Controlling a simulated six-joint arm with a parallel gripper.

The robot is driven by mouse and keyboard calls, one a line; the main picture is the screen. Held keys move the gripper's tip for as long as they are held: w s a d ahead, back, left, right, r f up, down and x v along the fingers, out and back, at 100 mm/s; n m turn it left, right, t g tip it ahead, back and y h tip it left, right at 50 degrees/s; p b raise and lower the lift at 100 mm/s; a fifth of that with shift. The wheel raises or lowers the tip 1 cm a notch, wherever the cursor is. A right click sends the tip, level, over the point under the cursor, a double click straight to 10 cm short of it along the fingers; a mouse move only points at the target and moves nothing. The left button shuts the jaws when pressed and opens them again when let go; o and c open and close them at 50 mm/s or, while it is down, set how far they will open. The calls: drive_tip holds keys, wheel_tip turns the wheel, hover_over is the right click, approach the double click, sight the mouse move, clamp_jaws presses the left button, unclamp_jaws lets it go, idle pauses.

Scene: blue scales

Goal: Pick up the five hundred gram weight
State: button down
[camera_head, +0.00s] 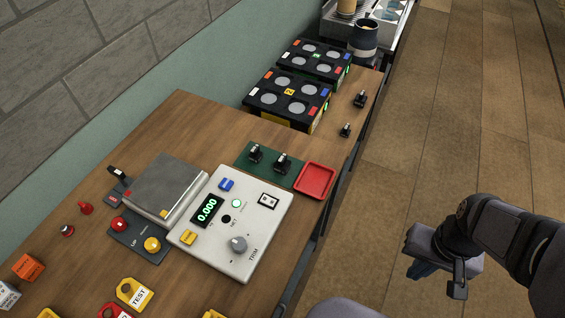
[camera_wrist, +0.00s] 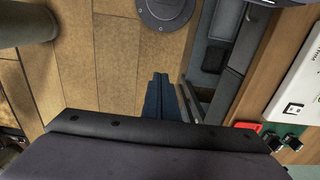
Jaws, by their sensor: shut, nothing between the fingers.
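Several small black weights with light tops stand on the wooden bench. Two weights (camera_head: 255,153) (camera_head: 282,163) stand on a green mat (camera_head: 250,171), and two more (camera_head: 360,98) (camera_head: 346,130) stand near the bench's right edge. The marks are too small to tell which is five hundred grams. My gripper (camera_head: 420,270) is shut and empty, out over the floor to the right of the bench. In the wrist view its blue fingers (camera_wrist: 160,82) are together, with the bench at the right; dark weights (camera_wrist: 291,141) show there beside the red tray.
A scale plate (camera_head: 168,184) stands beside a white panel (camera_head: 262,245) reading 0.000. A red tray (camera_head: 315,180) sits near the bench edge. Black boxes (camera_head: 289,96) stand at the back. Tags and coloured blocks lie at the front left. Open floor (camera_head: 410,150) lies right of the bench.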

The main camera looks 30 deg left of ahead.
drive_tip(key=c, duration=2.4)
unclamp_jaws()
drive_tip(key=shift+c, duration=0.2)
drive_tip(key=o, duration=0.8)
